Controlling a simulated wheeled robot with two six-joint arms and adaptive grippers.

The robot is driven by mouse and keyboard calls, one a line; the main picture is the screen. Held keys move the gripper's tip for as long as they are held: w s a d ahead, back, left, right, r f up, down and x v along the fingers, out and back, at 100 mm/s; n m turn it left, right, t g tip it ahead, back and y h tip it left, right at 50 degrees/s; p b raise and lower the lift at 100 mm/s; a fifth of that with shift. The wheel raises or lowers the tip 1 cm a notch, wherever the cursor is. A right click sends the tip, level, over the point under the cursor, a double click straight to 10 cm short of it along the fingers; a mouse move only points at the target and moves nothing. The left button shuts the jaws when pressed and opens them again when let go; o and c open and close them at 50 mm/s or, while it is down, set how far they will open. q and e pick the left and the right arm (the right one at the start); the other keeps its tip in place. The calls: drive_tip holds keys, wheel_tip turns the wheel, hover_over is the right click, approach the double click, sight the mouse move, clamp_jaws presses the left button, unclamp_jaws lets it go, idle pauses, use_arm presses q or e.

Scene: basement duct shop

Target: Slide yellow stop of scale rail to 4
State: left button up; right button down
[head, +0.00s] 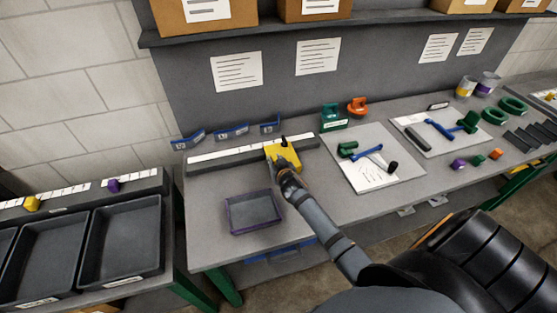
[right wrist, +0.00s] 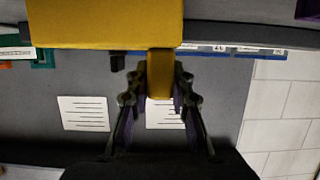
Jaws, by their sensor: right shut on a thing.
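The yellow stop (head: 288,154) sits near the right end of a dark scale rail (head: 215,163) with a white scale strip, at the back of the middle bench. The scale's numbers are too small to read. My right gripper (head: 276,172) reaches the stop from the front. In the right wrist view the stop's yellow body (right wrist: 105,22) fills the top, and its narrow yellow tab (right wrist: 160,80) lies between the two fingers of my right gripper (right wrist: 160,92), which is shut on it. The gripper and arm hide part of the stop's front. My left gripper is not in view.
A shallow dark tray (head: 253,212) lies in front of the rail. Several blue holders (head: 231,132) stand behind it. A white board (head: 372,175) with tools lies to the right. Another rail on the left bench carries a yellow block (head: 31,203) and a purple block (head: 113,185).

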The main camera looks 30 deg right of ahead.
drive_tip(key=c, duration=1.2)
unclamp_jaws()
drive_tip(key=shift+d, duration=0.15)
drive_tip(key=shift+o, duration=0.2)
drive_tip(key=shift+s, duration=0.15)
drive_tip(key=v, duration=1.1)
drive_tip(key=shift+s, duration=0.35)
drive_tip(key=shift+r, duration=0.1)
